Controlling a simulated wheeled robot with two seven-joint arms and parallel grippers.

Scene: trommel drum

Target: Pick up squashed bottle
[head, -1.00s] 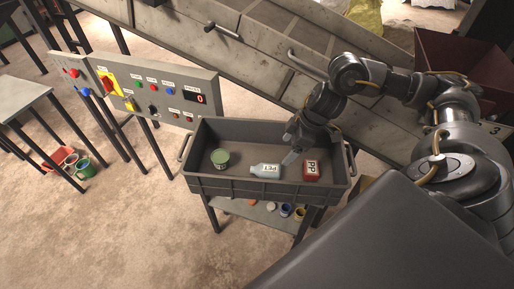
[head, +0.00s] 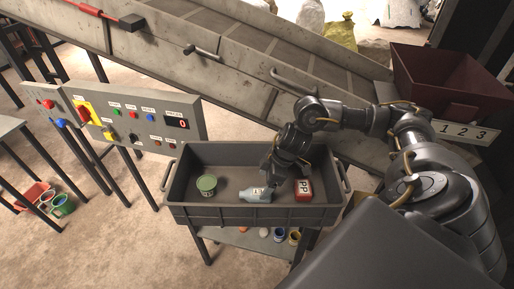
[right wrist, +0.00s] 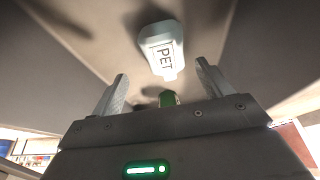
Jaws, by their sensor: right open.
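The squashed bottle (head: 255,194) is pale blue-grey with a PET label and lies on the floor of the grey bin (head: 250,213). In the right wrist view the bottle (right wrist: 162,50) lies ahead of the fingertips, roughly centred between them. My right gripper (head: 270,182) is inside the bin, just right of and above the bottle. Its two fingers (right wrist: 165,85) are spread apart with no grip on the bottle. Whether a finger touches it I cannot tell. My left gripper is not in view.
A green can (head: 207,184) stands left of the bottle and a red PP block (head: 303,189) lies right of it, close to the gripper. The bin's walls surround all three. A control panel (head: 140,115) stands behind left, a conveyor (head: 225,70) behind.

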